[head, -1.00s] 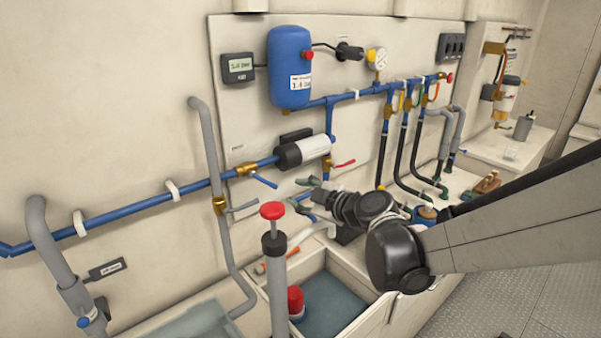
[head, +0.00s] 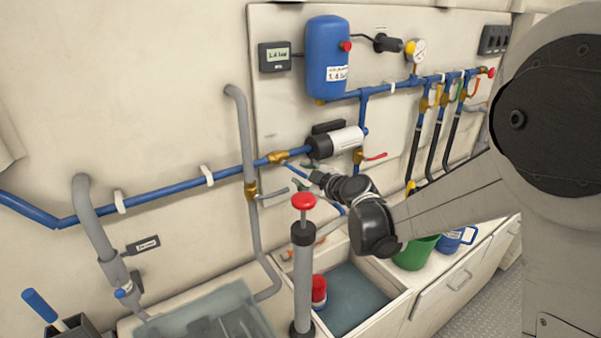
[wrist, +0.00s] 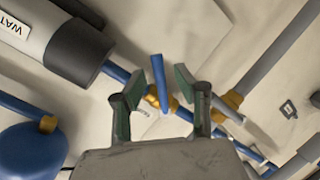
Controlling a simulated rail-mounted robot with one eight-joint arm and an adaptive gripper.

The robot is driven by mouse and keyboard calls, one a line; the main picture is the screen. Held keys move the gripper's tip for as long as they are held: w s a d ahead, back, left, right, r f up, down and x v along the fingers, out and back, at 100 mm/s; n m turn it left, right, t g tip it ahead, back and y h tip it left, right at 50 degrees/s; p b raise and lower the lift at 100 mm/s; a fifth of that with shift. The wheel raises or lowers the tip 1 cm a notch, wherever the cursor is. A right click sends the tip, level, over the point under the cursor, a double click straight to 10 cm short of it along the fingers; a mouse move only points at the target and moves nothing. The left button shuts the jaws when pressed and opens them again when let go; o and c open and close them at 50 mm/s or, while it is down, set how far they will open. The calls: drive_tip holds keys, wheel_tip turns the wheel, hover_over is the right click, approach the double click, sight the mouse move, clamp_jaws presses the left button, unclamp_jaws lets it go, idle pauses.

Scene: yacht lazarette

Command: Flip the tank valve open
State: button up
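No readable label marks the tank valve. A brass valve (head: 278,157) with a blue lever (head: 297,172) sits on the blue pipe left of the pump. My gripper (head: 302,180) is by this lever, open and empty. In the wrist view the blue lever (wrist: 160,84) shows between the green pads of my open gripper (wrist: 158,92), with its brass body (wrist: 172,104) behind; contact cannot be told. A second brass valve (head: 251,190) with a grey lever (head: 273,193) is on the grey upright pipe, just right of my fingers in the wrist view.
The black and white pump (head: 335,143) is close beside my gripper. A red-levered valve (head: 360,156) is to its right. Below stand a red-topped hand pump (head: 303,250) and an open bin (head: 395,308) with a red-capped container (head: 319,290). A green bucket (head: 415,255) is near my arm.

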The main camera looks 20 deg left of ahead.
drive_tip(key=shift+x, duration=0.8)
clamp_jaws()
